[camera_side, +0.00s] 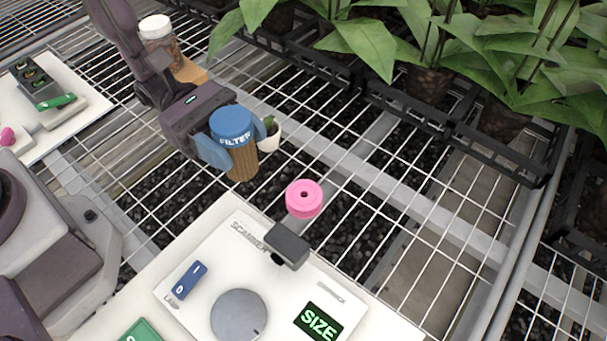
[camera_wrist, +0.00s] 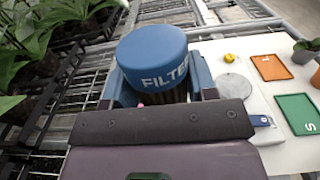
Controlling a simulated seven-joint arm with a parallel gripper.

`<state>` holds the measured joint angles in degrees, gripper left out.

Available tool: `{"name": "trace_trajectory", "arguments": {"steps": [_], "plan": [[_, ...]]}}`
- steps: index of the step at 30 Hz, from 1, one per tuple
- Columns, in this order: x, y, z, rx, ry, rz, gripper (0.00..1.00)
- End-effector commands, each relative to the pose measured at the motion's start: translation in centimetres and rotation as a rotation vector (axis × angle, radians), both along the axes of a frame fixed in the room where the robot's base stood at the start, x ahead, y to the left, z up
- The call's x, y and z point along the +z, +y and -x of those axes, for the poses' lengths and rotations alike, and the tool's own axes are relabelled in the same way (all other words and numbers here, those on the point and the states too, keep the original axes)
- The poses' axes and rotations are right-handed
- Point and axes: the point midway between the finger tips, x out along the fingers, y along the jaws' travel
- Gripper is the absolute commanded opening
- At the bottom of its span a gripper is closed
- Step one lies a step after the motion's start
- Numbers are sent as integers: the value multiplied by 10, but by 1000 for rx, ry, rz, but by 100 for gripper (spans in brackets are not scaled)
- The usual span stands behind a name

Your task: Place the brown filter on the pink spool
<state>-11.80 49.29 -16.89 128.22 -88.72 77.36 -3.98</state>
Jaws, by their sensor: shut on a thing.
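The filter, a brown ribbed cylinder with a blue cap marked FILTER, is in the side view (camera_side: 242,163) and the wrist view (camera_wrist: 152,58). My gripper (camera_side: 236,145) is shut on it, with blue fingers on either side of it; it also shows in the wrist view (camera_wrist: 160,88). The filter is upright and appears raised above the wire bench. The pink spool (camera_side: 304,199) stands to the right of and nearer than the filter in the side view, beside the white panel. In the wrist view the spool is mostly hidden; a small pink patch shows below the filter.
A white panel (camera_side: 185,262) carries a scanner head (camera_side: 287,245) close to the spool, a grey dial and a SIZE display. A small white plant pot (camera_side: 270,138) is just behind the filter. A jar (camera_side: 158,40) and potted orchids stand further back. Open wire bench lies right of the spool.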

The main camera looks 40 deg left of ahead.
Motion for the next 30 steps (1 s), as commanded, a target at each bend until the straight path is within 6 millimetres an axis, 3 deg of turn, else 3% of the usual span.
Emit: {"name": "trace_trajectory", "arguments": {"steps": [6, 12, 19, 25, 30], "plan": [[-30, -30, -42, -5, 3, 2, 26], [-63, -45, -64, -4, 1, 1, 26], [-79, -52, -76, -4, 1, 1, 26], [-106, -52, -76, -4, 2, 1, 26], [-109, -52, -76, -4, -1, 2, 26]]}}
